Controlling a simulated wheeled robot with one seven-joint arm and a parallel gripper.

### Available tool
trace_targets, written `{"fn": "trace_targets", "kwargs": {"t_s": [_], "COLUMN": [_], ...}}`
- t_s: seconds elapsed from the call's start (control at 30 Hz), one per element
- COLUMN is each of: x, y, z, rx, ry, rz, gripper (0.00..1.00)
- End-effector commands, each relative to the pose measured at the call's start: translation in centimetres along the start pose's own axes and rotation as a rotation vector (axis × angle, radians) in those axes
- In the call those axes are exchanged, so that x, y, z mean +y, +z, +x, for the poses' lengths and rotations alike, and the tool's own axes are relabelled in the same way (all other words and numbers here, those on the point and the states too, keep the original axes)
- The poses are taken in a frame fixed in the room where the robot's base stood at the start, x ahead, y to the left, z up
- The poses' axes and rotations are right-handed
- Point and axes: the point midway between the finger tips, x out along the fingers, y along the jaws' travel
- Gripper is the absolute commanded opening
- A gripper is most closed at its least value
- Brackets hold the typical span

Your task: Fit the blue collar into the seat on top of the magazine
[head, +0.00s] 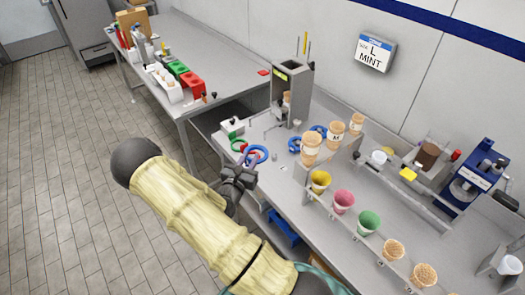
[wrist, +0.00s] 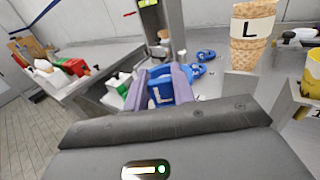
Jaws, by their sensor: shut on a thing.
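My gripper (head: 246,164) is shut on a blue collar (head: 259,153) at the near edge of the steel bench. In the wrist view the blue collar (wrist: 160,91), marked with an L, sits between the two purple-grey fingers (wrist: 160,84). The magazine appears to be the tall grey housing (head: 291,84) with an open front and a cone inside, standing at the back of the bench. It also shows in the wrist view (wrist: 173,28), beyond the gripper and cut by the top edge. The held collar is apart from it. The seat on its top is not clear.
Two more blue rings (head: 295,145) lie on the bench to the right of the held collar. A white-and-green box (head: 232,127) stands to the left. Wafer cones and coloured cups (head: 343,201) fill the rack on the right. A sign (head: 373,51) reads L MINT.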

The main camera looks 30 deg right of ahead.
Motion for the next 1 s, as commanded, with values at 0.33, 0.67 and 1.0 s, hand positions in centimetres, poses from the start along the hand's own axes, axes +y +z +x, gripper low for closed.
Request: {"fn": "trace_targets", "kwargs": {"t_s": [0.33,0.67,1.0], "x": [5.5,7.5,7.6], "y": [-14.2,-25.0,-27.4], "z": [-7.0,-13.8,-15.9], "rx": [0.003,0.003,0.000], "ry": [0.433,0.807,0.924], "rz": [-0.013,-0.010,0.000], "gripper": [0.02,0.02,0.02]}}
